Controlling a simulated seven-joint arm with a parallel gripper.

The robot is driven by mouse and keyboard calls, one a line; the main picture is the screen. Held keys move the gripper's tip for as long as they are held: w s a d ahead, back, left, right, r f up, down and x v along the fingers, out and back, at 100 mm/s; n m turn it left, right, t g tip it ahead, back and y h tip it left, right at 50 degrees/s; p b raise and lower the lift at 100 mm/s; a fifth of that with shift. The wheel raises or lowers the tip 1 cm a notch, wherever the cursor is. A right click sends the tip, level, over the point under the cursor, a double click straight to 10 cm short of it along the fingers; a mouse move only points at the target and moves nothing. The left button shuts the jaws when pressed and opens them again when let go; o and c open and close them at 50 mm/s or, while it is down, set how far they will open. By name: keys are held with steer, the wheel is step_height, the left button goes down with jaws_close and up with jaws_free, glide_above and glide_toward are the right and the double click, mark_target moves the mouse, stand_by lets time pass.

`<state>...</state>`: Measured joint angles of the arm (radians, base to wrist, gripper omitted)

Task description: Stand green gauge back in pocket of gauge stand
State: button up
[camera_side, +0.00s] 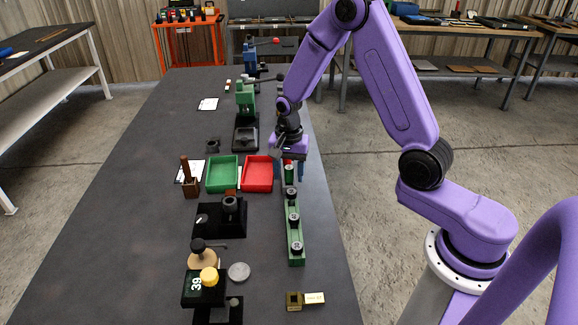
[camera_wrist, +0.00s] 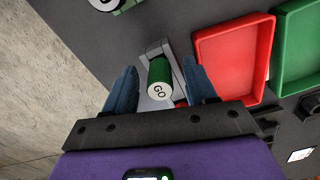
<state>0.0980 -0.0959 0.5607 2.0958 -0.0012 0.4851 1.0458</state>
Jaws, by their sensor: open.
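The green gauge (camera_wrist: 158,75), a short cylinder with a white end marked GO, shows between my two blue fingers in the wrist view. It is at or over a grey metal holder (camera_wrist: 153,49), perhaps the gauge stand; its seat is hidden. In the side view, the green gauge (camera_side: 290,175) shows below my gripper (camera_side: 289,172). My gripper is open, with a finger on each side of the gauge and visible gaps in the wrist view (camera_wrist: 161,92). A small red part (camera_wrist: 181,103) shows beside the gauge, mostly hidden.
A red tray (camera_side: 257,188) and a green tray (camera_side: 222,189) lie left of my gripper. A long green rail (camera_side: 296,257) with several dark round parts runs towards the camera. A black fixture (camera_side: 211,222) stands left of it. The bench's left side is mostly clear.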

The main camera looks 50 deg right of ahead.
mark_target(289, 168)
step_height(289, 168, up, 17)
steer(key=shift+r, duration=0.2)
stand_by(0.4)
steer(key=shift+a, duration=0.1)
steer(key=s+a+n, duration=0.8)
steer(key=s+n, duration=0.4)
steer(key=s+d+f+n, duration=0.1)
steer(key=s+f+n, duration=0.2)
steer(key=s+n, duration=0.9)
steer(key=s, duration=0.5)
steer(key=shift+s+d+n, duration=0.25)
steer(key=shift+s+n, duration=0.05)
